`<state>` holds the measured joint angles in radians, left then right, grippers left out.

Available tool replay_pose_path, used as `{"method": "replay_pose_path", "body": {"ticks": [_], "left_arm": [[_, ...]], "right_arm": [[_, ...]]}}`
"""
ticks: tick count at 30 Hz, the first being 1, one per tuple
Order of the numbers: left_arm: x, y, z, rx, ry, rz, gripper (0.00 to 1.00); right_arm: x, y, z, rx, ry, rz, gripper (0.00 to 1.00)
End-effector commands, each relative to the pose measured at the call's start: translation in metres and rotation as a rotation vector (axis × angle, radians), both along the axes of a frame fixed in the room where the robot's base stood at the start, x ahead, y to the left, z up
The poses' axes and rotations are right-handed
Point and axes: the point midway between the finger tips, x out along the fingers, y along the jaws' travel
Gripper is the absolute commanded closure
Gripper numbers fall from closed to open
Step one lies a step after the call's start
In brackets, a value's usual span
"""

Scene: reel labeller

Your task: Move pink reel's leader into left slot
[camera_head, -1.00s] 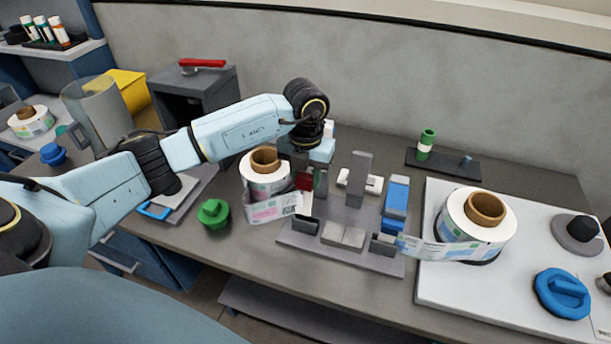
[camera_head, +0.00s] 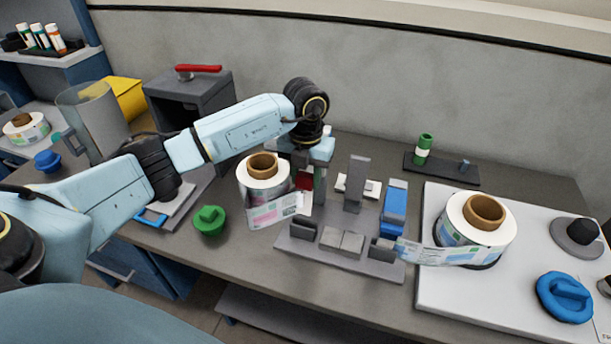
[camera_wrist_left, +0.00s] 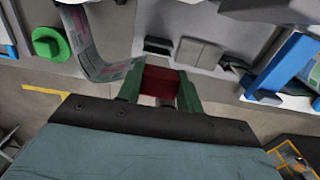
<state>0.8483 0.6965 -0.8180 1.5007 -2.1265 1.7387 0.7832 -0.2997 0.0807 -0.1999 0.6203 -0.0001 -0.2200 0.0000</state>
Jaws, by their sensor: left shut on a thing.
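The pink reel (camera_head: 263,178), a white roll with a brown core and pink-printed labels, stands left of the grey fixture (camera_head: 325,213). Its leader (camera_head: 275,213) curves round the reel's front toward my left gripper. The leader also shows in the left wrist view (camera_wrist_left: 88,45), running to the jaws. My left gripper (camera_wrist_left: 160,85) has green fingers, shut on a dark red piece at the leader's end. In the head view the arm partly hides these fingers. The left slot (camera_head: 303,227) is a dark grey holder at the fixture's front left, just right of the leader.
The blue-printed reel (camera_head: 478,228) sits on a white board (camera_head: 440,285), its leader reaching the right slot (camera_head: 383,248). A blue-and-grey block (camera_head: 395,208) and a grey post (camera_head: 356,182) rise from the fixture. A green knobbed piece (camera_head: 209,220) lies left of the pink reel.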

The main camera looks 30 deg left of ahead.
Motion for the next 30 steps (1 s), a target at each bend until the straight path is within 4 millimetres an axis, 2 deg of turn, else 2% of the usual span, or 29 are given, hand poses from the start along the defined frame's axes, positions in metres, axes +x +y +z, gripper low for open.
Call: {"method": "replay_pose_path", "body": {"ticks": [30], "left_arm": [[0.000,0.000,-0.040,0.000,0.000,0.001,1.00]], "right_arm": [[0.000,0.000,-0.028,0.000,0.000,0.000,0.64]]}}
